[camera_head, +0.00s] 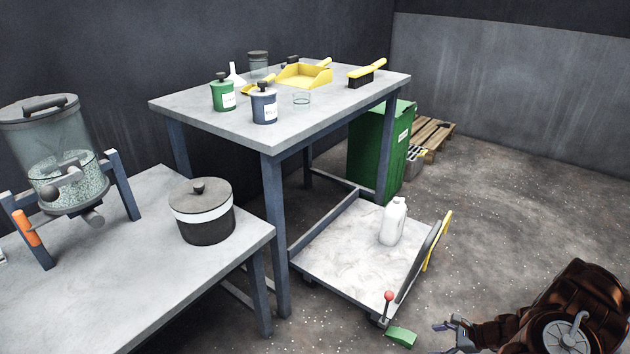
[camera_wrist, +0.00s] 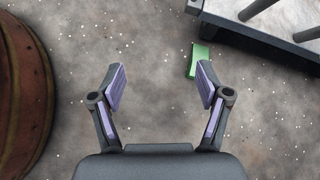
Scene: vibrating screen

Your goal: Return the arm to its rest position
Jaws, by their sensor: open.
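My gripper (camera_wrist: 160,87) is open in the wrist view, its two purple-padded fingers wide apart with only speckled floor between them. In the head view my gripper (camera_head: 446,328) shows at the lower right, low over the floor, to the right of the cart's near corner. My brown arm runs to it from the right edge. Nothing is held.
A flat cart (camera_head: 345,250) carrying a white jug (camera_head: 393,222) stands left of my gripper. A green block (camera_head: 401,337) lies on the floor by it. A tall table (camera_head: 330,115) and a lower table (camera_head: 95,265) stand left. Floor toward the back right is clear.

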